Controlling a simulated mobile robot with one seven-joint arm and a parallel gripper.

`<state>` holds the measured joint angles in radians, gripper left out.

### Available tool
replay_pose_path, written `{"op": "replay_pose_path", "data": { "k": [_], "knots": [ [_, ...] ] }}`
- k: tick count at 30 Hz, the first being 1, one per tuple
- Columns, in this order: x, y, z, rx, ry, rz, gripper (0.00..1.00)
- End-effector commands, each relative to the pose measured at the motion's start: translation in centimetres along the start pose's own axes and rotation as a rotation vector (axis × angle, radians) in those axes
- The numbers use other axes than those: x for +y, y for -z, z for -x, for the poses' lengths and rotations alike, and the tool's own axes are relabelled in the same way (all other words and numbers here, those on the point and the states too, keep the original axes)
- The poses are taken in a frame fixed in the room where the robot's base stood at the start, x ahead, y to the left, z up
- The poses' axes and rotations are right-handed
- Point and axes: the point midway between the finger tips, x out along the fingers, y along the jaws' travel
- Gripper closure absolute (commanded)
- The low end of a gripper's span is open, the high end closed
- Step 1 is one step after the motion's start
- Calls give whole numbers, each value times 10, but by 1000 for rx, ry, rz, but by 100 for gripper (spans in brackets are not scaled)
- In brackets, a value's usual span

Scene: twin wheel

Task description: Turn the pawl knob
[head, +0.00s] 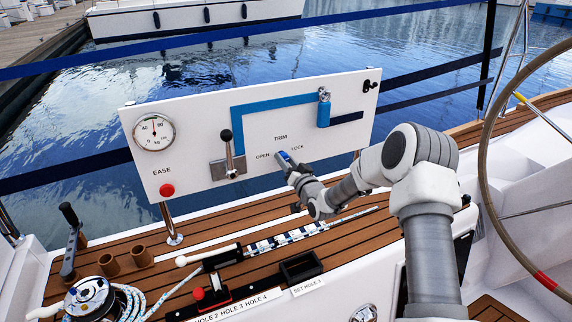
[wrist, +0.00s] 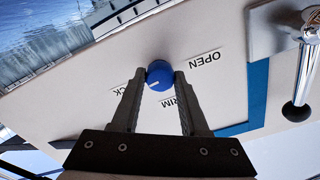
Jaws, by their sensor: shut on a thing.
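The pawl knob is a small round blue knob (wrist: 159,74) with a short white mark, set on the white panel between the words OPEN and LOCK. In the head view the knob (head: 283,156) shows as a bit of blue at the tip of my gripper (head: 286,162). In the wrist view, my gripper (wrist: 159,80) has one finger on each side of the knob and is shut on it. In the wrist view the fingers hide parts of LOCK and TRIM.
A winch (head: 88,297) and an open black box (head: 301,267) are below. A steering wheel (head: 484,150) is at right.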

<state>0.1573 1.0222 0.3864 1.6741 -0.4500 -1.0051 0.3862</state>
Motion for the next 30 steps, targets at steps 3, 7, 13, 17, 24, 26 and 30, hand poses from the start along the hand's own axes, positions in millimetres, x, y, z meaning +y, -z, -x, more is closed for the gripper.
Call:
{"op": "replay_pose_path", "data": {
  "k": [3, 7, 13, 17, 24, 26, 30],
  "knots": [
    [0, -1, 0, -1, 0, -53, 100],
    [0, -1, 0, -1, 0, -91, 100],
    [0, 0, 0, -1, 0, -118, 100],
    [0, 0, 0, -1, 0, -121, 100],
    [0, 0, 0, -1, 0, -121, 100],
    [0, 0, 0, -1, 0, -121, 45],
    [0, 0, 0, -1, 0, -120, 26]
  ]
}}
